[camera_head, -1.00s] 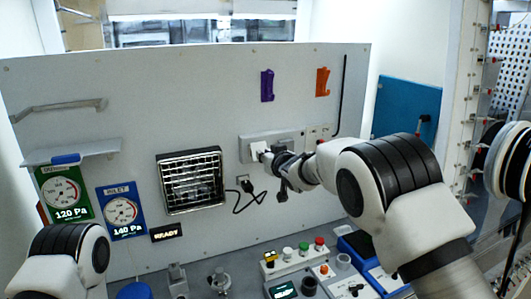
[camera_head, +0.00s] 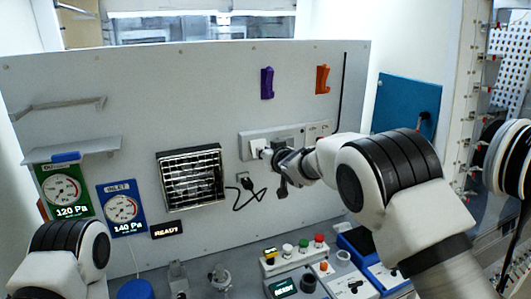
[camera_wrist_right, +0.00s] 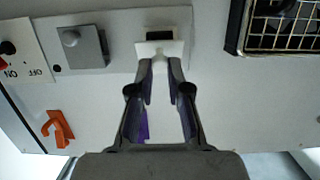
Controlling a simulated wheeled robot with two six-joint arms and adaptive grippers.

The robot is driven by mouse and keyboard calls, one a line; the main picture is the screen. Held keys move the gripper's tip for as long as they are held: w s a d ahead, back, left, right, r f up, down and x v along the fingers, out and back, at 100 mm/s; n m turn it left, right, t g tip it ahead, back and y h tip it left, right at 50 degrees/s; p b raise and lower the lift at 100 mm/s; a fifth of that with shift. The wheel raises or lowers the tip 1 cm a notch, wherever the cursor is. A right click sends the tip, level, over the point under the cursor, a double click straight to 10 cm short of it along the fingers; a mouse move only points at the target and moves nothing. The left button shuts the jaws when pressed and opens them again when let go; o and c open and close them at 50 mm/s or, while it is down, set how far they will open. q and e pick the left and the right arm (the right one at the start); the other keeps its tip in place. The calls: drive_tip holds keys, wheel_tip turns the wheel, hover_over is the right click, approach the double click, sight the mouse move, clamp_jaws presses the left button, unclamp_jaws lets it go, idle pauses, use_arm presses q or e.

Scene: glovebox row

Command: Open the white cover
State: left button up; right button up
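The white cover (camera_head: 257,147) sits on the left part of a grey switch plate on the upright panel. It also shows in the right wrist view (camera_wrist_right: 160,48), beside a dark slot. My right gripper (camera_head: 268,154) is right at the cover. In the right wrist view, its two fingertips (camera_wrist_right: 160,65) are apart, at the cover's near edge. I see nothing clearly pinched between them, and I cannot tell whether they touch the cover. In the head view, the gripper hides part of the plate. Only my left arm shows at lower left; its gripper is out of view.
A grey knob plate (camera_wrist_right: 82,48) is beside the cover, with an ON/OFF switch (camera_wrist_right: 15,60) farther along. A caged heater (camera_head: 190,180) is on the left, with a black cable (camera_head: 250,198) below the cover. Purple (camera_head: 267,84) and orange (camera_head: 322,80) hooks are above.

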drive_tip(key=o, duration=0.4)
drive_tip(key=shift+w+f, duration=0.1)
drive_tip(key=shift+w, duration=0.1)
drive_tip(key=v, duration=1.2)
